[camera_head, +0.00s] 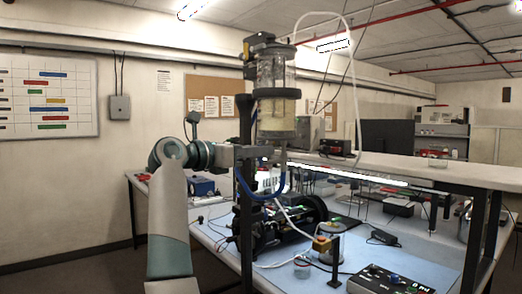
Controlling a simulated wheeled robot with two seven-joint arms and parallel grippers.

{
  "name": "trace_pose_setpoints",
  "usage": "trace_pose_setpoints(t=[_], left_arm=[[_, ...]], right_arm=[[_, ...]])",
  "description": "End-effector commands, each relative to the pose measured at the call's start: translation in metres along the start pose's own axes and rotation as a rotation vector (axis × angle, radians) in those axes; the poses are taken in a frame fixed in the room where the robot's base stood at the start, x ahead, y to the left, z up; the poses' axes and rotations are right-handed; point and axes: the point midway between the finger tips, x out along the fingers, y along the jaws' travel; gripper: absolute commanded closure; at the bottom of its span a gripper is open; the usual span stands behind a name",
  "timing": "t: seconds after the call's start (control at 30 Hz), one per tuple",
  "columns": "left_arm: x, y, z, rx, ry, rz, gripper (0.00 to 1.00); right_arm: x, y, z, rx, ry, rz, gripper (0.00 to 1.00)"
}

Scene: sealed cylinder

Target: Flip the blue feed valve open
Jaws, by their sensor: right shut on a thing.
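The clear sealed cylinder (276,115) stands upright on a dark post (245,215), with a black clamp band around it. A blue tube (262,196) loops below it. I cannot tell the handle's angle.
A workbench (415,240) with a blue mat holds a dark pump-like machine (290,225), a small brass-coloured fitting (321,243) and a control box (385,281) at the front. A raised shelf (430,172) runs behind. White tubing hangs beside the cylinder.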

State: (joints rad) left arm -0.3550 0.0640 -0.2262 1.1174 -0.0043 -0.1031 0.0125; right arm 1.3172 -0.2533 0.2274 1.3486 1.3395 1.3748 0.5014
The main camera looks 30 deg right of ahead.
Motion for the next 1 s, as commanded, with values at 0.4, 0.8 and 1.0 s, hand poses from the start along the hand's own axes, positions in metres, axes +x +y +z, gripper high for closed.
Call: trace_pose_setpoints(t=[0.4, 0.8, 1.0], left_arm=[[0.003, 0.007, -0.009, -0.006, 0.010, 0.006, 0.69], [0.005, 0.001, -0.006, -0.003, -0.001, 0.000, 0.69], [0.004, -0.009, 0.008, -0.001, -0.051, -0.011, 0.69]], right_arm=[[0.000, 0.000, 0.001, -0.001, -0.003, 0.001, 0.70], [-0.008, 0.001, 0.000, 0.000, -0.002, 0.002, 0.70], [-0.031, 0.001, -0.002, 0.000, -0.001, 0.004, 0.70]])
